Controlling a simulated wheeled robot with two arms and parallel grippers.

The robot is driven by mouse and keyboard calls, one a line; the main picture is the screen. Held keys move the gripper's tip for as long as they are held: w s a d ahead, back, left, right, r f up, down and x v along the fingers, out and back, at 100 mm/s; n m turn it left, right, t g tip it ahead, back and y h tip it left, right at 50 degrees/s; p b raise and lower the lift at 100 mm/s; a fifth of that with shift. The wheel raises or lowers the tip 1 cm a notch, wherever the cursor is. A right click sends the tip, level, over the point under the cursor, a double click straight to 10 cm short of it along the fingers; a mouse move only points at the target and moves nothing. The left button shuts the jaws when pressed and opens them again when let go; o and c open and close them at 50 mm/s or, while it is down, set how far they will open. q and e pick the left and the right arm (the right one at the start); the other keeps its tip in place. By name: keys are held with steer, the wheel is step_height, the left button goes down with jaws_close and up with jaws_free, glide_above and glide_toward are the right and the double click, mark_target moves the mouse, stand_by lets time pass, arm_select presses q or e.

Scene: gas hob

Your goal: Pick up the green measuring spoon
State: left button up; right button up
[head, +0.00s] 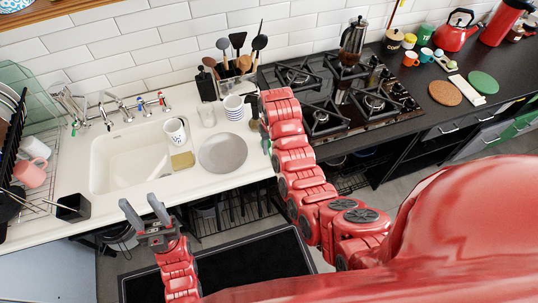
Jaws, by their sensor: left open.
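A small green item (266,146) shows at the left edge of my right arm, beside the counter's right part. It is mostly hidden, and I cannot tell whether it is the green measuring spoon. My left gripper (140,202) is open and empty, in front of the counter's front edge below the sink. It is well to the left of the green item. My right arm (292,150) reaches up between the sink counter and the hob. Its gripper cannot be made out.
A grey plate (223,153), a striped cup stack (234,107) and a utensil holder (228,80) stand on the white counter. A dish rack (45,178) is at left.

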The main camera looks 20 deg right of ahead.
mark_target(270, 153)
steer(key=shift+w+f+p, duration=0.15)
steer(key=shift+w+p, duration=0.05)
steer(key=shift+p, duration=0.1)
steer(key=shift+w+f+p, duration=0.15)
steer(key=shift+f+p, duration=0.6)
steer(key=shift+f, duration=0.1)
steer(key=shift+f+p, duration=0.3)
steer(key=shift+f, duration=1.35)
steer(key=shift+r, duration=0.1)
steer(key=shift+c, duration=0.7)
jaws_close()
